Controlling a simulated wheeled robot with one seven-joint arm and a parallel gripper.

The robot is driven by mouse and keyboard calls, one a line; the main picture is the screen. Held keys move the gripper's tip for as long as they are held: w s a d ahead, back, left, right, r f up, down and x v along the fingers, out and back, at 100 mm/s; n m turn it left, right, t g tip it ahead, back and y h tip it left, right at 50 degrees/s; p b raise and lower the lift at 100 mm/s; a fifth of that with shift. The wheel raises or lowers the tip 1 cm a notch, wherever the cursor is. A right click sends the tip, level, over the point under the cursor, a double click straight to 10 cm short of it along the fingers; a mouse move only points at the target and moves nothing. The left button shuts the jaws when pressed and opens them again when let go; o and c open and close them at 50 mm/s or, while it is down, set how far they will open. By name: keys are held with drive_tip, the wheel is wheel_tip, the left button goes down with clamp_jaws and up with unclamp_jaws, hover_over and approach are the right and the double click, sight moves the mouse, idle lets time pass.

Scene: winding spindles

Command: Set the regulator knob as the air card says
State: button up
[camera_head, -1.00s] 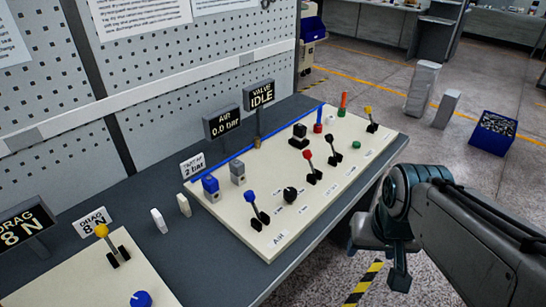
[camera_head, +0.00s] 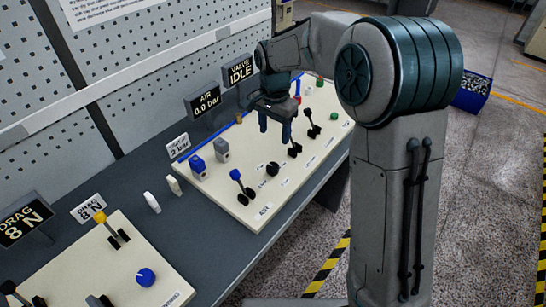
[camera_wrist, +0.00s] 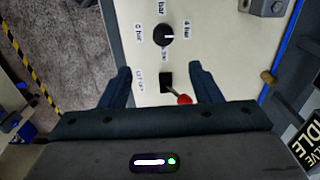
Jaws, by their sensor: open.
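The black round regulator knob (camera_head: 272,169) sits on the cream panel behind the blue-tipped lever. In the wrist view the knob (camera_wrist: 164,36) has printed bar labels around it, with 0 bar at left and 4 bar at right. A small light mark shows on it, but its exact setting is hard to read. The air card (camera_head: 179,146) reads 2 bar; its top line is unclear. The air display (camera_head: 206,103) reads 0.0 bar. My gripper (camera_head: 275,128) is open and empty above the panel. In the wrist view its fingers (camera_wrist: 160,70) stand apart, short of the knob.
A red-tipped lever (camera_wrist: 184,99) shows between my fingers in the wrist view. The blue-tipped lever (camera_head: 240,184) stands near the knob. Blue and grey blocks (camera_head: 198,167) stand behind it. The valve display (camera_head: 239,70) reads IDLE. My arm hides the panel's far right.

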sight(272, 166)
drive_tip(key=f+p, duration=0.1)
drive_tip(key=f, duration=0.8)
drive_tip(key=f+p, duration=0.1)
drive_tip(key=f, duration=0.4)
drive_tip(key=shift+w+a+p, duration=0.2)
drive_tip(key=shift+a+p, duration=0.05)
drive_tip(key=shift+p, duration=0.1)
drive_tip(key=c, duration=1)
